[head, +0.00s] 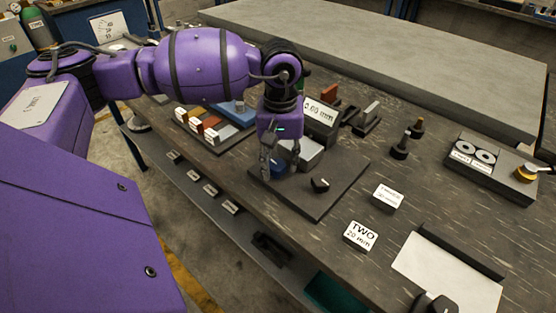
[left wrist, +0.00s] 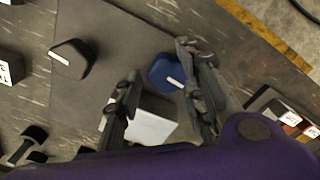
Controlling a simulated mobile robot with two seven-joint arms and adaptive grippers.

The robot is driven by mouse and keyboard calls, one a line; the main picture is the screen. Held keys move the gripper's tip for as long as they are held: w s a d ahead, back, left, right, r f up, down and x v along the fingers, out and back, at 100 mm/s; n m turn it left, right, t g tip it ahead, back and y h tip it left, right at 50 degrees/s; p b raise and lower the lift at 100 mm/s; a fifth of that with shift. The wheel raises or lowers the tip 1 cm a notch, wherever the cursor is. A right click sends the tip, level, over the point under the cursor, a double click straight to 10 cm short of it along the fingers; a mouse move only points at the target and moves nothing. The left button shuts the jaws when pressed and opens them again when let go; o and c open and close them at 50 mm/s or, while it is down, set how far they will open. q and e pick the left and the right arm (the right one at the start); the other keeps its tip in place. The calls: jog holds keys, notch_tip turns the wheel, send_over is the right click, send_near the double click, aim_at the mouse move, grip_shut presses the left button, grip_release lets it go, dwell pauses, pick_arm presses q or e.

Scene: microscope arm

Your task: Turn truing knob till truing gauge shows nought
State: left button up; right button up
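A blue knob (head: 277,171) with a white mark sits on a dark base plate (head: 300,205); it also shows in the left wrist view (left wrist: 166,73). A black knob (head: 320,185) with a white mark stands apart on the same plate, also in the left wrist view (left wrist: 70,59). A grey block with a sign (head: 321,112) ending in "mm" stands behind; I cannot read its figure surely. My left gripper (head: 275,172) points down over the blue knob. In the left wrist view its open fingers (left wrist: 157,62) are either side of the knob, the right finger nearer; contact is unclear.
A light grey block (head: 312,153) stands just behind the blue knob. Labelled blocks (head: 361,236) lie to the right, near a white sheet (head: 445,275). A tray of coloured pieces (head: 215,140) is to the left. Dark pegs (head: 400,147) stand further right.

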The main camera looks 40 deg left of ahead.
aim_at(280, 164)
pick_arm(q)
jog(key=shift+o, duration=0.3)
jog(key=shift+w+r, duration=0.15)
jog(key=shift+w, duration=0.05)
jog(key=shift+s, duration=0.15)
notch_tip(280, 164, up, 12)
dwell(0.3)
dwell(0.5)
